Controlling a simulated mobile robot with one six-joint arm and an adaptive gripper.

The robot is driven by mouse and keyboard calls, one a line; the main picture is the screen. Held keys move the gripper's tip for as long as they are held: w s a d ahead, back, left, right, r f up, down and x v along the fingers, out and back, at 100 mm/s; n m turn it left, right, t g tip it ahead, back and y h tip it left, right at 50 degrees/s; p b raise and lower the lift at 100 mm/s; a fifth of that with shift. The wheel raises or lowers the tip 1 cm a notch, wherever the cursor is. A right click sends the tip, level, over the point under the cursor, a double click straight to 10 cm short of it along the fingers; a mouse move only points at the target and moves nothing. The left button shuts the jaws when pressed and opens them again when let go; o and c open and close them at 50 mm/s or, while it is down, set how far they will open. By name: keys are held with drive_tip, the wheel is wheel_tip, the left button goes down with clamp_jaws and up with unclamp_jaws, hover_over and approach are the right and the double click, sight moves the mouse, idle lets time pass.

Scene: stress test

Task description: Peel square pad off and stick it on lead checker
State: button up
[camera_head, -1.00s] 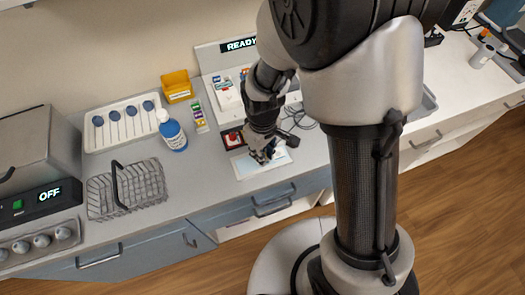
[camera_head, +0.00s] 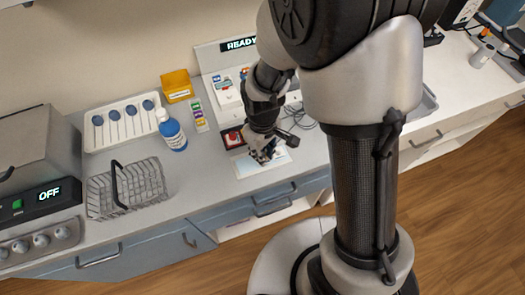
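My gripper (camera_head: 262,155) hangs low over a pale blue and white sheet (camera_head: 245,168) near the counter's front edge. Its fingers are small and dark here, so I cannot tell whether they are open, shut or touching the sheet. A device (camera_head: 229,92) with a READY display (camera_head: 241,44) stands behind my arm; coloured pieces lie on its white top. I cannot tell whether it is the lead checker. A small dark red item (camera_head: 233,137) lies just left of my gripper. I cannot make out a separate square pad; my arm may hide it.
A white tray (camera_head: 91,138) with several blue-ended sticks, a blue bottle (camera_head: 173,132), a yellow bin (camera_head: 177,86) and a wire basket (camera_head: 134,194) stand to the left. A strip with coloured squares (camera_head: 198,115) lies between bottle and device. Cables (camera_head: 303,115) lie right of my gripper.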

drive_tip(key=shift+r+p, duration=0.55)
drive_tip(key=shift+r, duration=0.2)
idle(0.8)
drive_tip(key=shift+r+p, duration=1.95)
drive_tip(key=shift+r, duration=0.45)
